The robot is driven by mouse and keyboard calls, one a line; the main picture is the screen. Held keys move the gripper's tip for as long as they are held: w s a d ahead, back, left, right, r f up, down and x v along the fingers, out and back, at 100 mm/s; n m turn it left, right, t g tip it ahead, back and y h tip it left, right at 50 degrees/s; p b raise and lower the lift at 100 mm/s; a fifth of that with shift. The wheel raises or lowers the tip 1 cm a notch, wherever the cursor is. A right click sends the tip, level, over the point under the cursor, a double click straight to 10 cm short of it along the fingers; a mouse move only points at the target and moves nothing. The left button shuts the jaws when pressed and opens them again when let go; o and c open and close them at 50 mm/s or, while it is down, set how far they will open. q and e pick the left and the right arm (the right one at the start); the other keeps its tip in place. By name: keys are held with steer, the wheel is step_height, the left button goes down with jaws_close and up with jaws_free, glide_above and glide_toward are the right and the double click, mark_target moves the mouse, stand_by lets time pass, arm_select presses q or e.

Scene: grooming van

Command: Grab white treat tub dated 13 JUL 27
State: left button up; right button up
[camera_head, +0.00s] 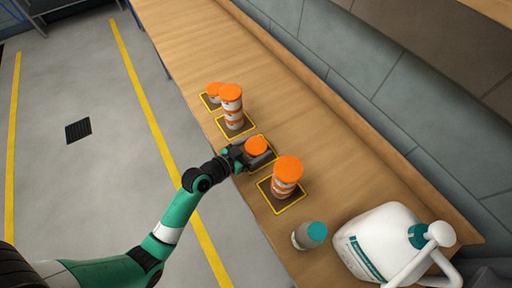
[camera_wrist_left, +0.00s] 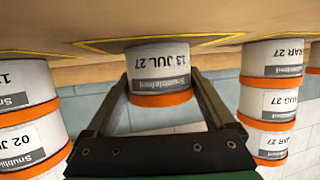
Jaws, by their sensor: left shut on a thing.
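The white treat tub with an orange lid (camera_head: 256,144) is in my left gripper (camera_head: 248,153), over a dark mat with a yellow border (camera_head: 268,160). In the left wrist view, which shows things upside down, the tub (camera_wrist_left: 162,67) has a label reading 13 JUL 27. My left gripper (camera_wrist_left: 160,100) is shut on it, with one finger on each side. Its base is at or very close to the mat; I cannot tell if it touches. My right gripper is not in view.
Stacked similar tubs stand on both sides: a nearer stack (camera_head: 287,175), a taller one (camera_head: 232,105) and one at the back (camera_head: 214,91). A grey bottle with a teal cap (camera_head: 309,236) and a white jug (camera_head: 372,240) stand nearer. The bench right of the stacks is clear.

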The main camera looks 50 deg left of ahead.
mark_target(256, 147)
arm_select(q)
steer(key=shift+r, duration=0.15)
steer(key=shift+r, duration=0.2)
steer(key=r+p, duration=0.1)
steer(key=r, duration=0.1)
steer(key=r+p, duration=0.1)
steer(key=r, duration=0.1)
steer(key=shift+s+d+p, duration=0.3)
steer(key=shift+p, duration=0.05)
steer(key=s+d+r+p, duration=0.4)
steer(key=s+d+r, duration=0.4)
steer(key=s, duration=0.2)
steer(key=shift+d+r, duration=0.15)
steer(key=shift+r, duration=0.05)
